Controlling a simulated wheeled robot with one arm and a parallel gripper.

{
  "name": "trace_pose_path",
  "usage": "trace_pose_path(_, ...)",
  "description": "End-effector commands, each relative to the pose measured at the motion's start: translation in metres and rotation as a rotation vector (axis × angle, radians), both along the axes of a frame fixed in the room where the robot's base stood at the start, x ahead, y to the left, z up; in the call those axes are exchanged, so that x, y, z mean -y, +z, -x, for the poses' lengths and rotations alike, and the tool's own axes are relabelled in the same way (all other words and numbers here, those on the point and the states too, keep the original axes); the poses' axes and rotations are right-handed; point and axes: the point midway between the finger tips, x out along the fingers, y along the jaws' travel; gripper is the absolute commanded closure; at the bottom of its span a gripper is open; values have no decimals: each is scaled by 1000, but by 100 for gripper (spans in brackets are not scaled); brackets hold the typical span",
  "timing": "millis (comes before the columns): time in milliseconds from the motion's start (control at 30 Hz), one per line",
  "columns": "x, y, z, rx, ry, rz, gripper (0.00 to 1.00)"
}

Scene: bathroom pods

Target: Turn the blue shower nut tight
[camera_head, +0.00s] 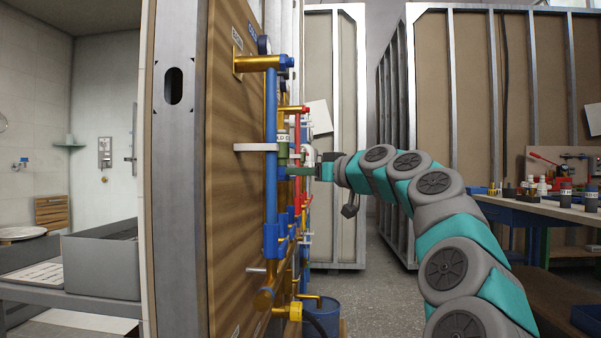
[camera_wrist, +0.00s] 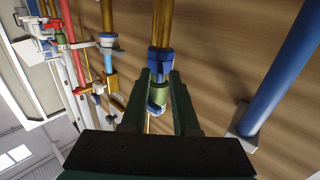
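In the wrist view a blue nut (camera_wrist: 160,61) sits on a brass pipe fixed to a wooden board. A green fitting with a blue lower part (camera_wrist: 157,97) is in line with it, nearer to the camera. My gripper (camera_wrist: 160,76) has its two dark green fingers apart, one on either side of this fitting, with the tips beside the blue nut. I cannot tell whether they touch it. In the head view my gripper (camera_head: 291,171) reaches in from the right among the pipes; the front blue pipe (camera_head: 271,120) hides much of the spot.
Another blue pipe (camera_wrist: 280,75) runs to the right of my fingers in the wrist view. More brass, red and blue pipes crowd the left. In the head view a workbench (camera_head: 560,212) stands at the right, with clear floor (camera_head: 375,285) behind my arm.

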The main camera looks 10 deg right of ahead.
Motion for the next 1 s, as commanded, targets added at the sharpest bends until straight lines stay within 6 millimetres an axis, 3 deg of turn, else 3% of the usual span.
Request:
trace_pose_path(33,0,0,0,0,0,0,78)
trace_pose_path(233,0,0,0,0,0,0,100)
trace_pose_path(1000,-2,-3,2,-2,-42,2,100)
